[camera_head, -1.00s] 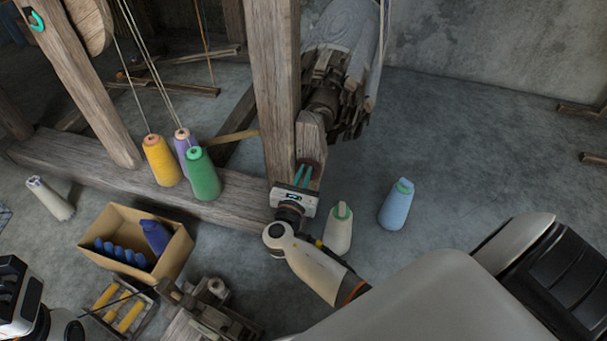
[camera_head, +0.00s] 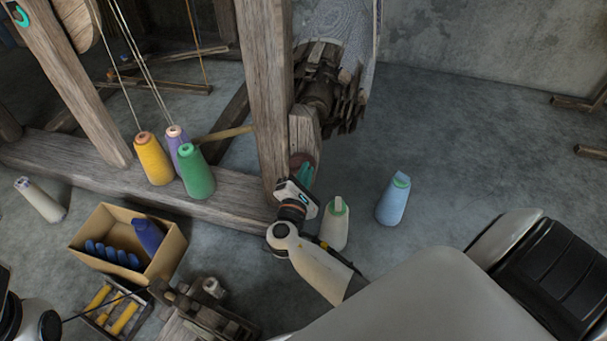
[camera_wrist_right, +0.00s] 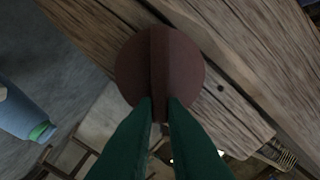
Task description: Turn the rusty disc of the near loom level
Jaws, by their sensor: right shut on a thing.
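The rusty disc (camera_wrist_right: 188,72) is a round, dark red-brown plate with a raised bar across its middle. It sits against a wooden beam of the near loom. In the head view only a small part of the disc (camera_head: 298,159) shows beside the loom post. My right gripper (camera_wrist_right: 160,103) has its green fingers shut on the near end of the disc's bar. In the head view my right gripper (camera_head: 305,174) is tilted at the post's foot. At the lower left edge a part of my left arm shows, but its fingers are out of view.
A white-and-green bottle-like cone (camera_head: 335,226) and a blue cone (camera_head: 393,200) stand on the floor right of my right gripper. Yellow (camera_head: 153,160) and green (camera_head: 196,172) spools stand on the loom's beam. A cardboard box (camera_head: 168,258) is at lower left.

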